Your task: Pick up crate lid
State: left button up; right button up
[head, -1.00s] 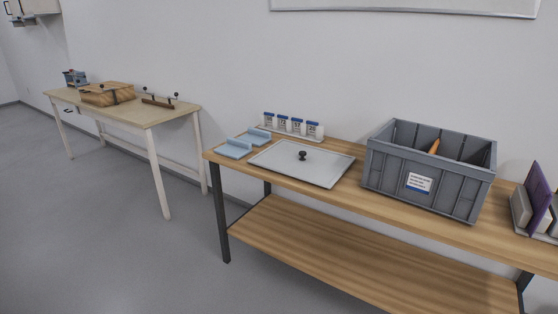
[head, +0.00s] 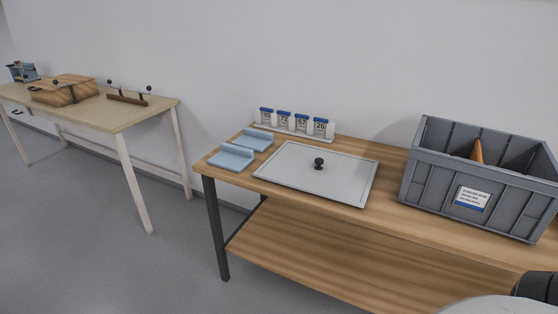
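The crate lid (head: 285,172) is a flat light-grey rectangular panel with a dark round knob (head: 319,163) in its middle. It lies flat on the wooden bench, left of the grey crate (head: 432,180). The crate is open at the top, has a white and blue label on its front, and an orange-brown piece (head: 477,151) shows inside it. Neither gripper shows in the head view. Part of my own body, white and black, shows at the bottom right corner.
Two light-blue trays (head: 231,158) lie left of the lid. A rack of numbered tags (head: 294,131) stands behind it. A narrow strip of bare bench separates lid and crate. A second table (head: 118,116) with a wooden box (head: 64,91) stands at the left.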

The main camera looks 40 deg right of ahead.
aim_at(346, 179)
jog(key=z, duration=0.35)
jog(key=i, duration=1)
jog(key=z, duration=0.7)
